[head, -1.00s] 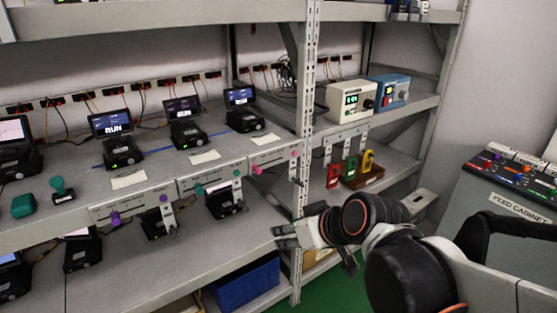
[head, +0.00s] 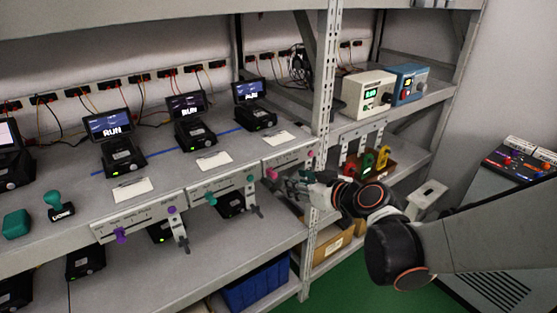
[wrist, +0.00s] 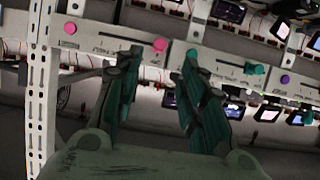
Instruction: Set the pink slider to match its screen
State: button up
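The pink slider (head: 271,174) is a knob on a pale panel (head: 290,158) on the shelf's front edge. A second pink knob (head: 310,154) sits near the panel's other end. In the wrist view one pink knob (wrist: 160,45) is above the space between my fingers, and another (wrist: 70,28) is at upper left. Behind the panel, a small screen (head: 249,90) shows white text too small to read surely. My gripper (head: 298,182) is by the panel, just below and right of the slider. In the wrist view my gripper (wrist: 162,88) has its fingers apart, with nothing between them.
A perforated rack post (head: 322,130) stands close beside my gripper. Panels with a teal knob (head: 211,198) and a purple knob (head: 121,235) continue left. Metal brackets hang below the edge. A blue bin (head: 258,284) is on the lower shelf. Open floor (head: 350,285) shows green.

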aim_at(275, 175)
jog(key=b+x, duration=0.2)
jog(key=x, duration=0.8)
jog(key=shift+b, duration=0.3)
grip_shut()
